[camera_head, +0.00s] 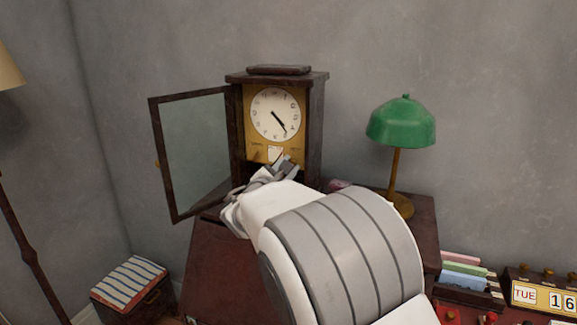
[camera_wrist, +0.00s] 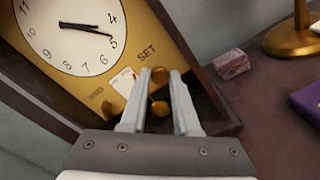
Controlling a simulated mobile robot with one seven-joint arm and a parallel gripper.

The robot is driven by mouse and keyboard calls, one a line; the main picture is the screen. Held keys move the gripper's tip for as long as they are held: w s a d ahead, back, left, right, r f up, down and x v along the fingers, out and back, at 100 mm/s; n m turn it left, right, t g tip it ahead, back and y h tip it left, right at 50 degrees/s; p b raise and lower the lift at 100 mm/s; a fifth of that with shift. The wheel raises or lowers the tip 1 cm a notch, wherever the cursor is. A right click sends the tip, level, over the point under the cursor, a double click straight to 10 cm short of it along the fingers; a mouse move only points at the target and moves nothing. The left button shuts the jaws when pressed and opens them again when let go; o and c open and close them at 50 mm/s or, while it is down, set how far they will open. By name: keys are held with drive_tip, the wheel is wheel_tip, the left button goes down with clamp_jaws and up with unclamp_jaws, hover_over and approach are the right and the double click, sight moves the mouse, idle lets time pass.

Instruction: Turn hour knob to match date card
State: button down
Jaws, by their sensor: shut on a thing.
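The wooden clock (camera_head: 316,120) stands on a cabinet with its glass door (camera_head: 195,155) swung open to the left. Both dark hands on its white dial (camera_head: 268,100) point to the lower right, between 4 and 5. The dial also shows in the wrist view (camera_wrist: 60,45). A small white card (camera_wrist: 124,80) sits on the gold plate below the dial, near the word SET. My gripper (camera_wrist: 161,74) is at the plate's lower edge, its fingers shut on a small gold knob (camera_wrist: 158,76). A second gold ball (camera_wrist: 158,108) shows between the fingers, nearer the palm.
A green lamp (camera_head: 402,125) stands right of the clock on the cabinet. A small pink box (camera_wrist: 232,64) and a purple book (camera_wrist: 308,112) lie there too. A calendar block reading TUE 16 (camera_head: 540,296) is at lower right. A striped-top box (camera_head: 130,278) is at lower left.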

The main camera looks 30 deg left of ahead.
drive_tip(key=shift+n, duration=1)
drive_tip(key=shift+p, duration=0.3)
drive_tip(key=c, duration=0.7)
unclamp_jaws()
drive_tip(key=shift+o, duration=0.2)
drive_tip(key=s+d, duration=0.2)
drive_tip(key=s, duration=1.5)
drive_tip(key=shift+s, duration=0.2)
